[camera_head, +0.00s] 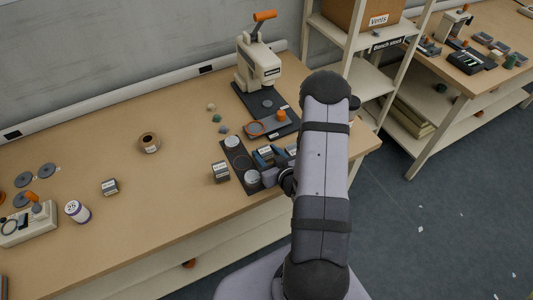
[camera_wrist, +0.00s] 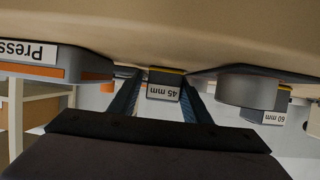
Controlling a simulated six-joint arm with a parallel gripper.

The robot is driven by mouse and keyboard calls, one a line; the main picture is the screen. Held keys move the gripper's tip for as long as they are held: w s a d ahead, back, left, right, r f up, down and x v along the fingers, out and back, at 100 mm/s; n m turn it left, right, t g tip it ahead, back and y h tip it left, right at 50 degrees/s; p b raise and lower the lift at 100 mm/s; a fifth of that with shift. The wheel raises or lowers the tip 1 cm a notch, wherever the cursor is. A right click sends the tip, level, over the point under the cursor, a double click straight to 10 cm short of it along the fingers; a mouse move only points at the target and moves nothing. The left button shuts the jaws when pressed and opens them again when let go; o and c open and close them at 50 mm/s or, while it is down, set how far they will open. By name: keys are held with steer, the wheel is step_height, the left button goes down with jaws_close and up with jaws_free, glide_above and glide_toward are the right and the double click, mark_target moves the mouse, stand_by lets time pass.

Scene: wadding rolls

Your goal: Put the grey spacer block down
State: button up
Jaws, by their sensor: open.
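A grey spacer block (camera_wrist: 164,88) with a yellow edge and a "45 mm" label shows upside down between my fingers in the wrist view. My gripper (camera_wrist: 163,98) is open, with one blue-lined finger on each side of the block. Whether either finger touches it is unclear. In the head view my gripper (camera_head: 268,157) is low over the dark tray (camera_head: 238,157) at the bench's front edge, and the labelled block (camera_head: 265,151) shows between its fingers. My arm hides the tray's right part.
A round silver piece (camera_wrist: 250,88) and a "60 mm" block (camera_wrist: 272,115) lie right in the wrist view; a "Press" labelled piece (camera_wrist: 50,62) is left. A hand press (camera_head: 258,68) stands behind. A tape roll (camera_head: 149,143) is left; bench around it is clear.

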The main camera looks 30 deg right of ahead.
mark_target(266, 150)
steer(key=c, duration=0.9)
steer(key=shift+c, duration=0.2)
steer(key=shift+r, duration=0.1)
steer(key=shift+r, duration=4.9)
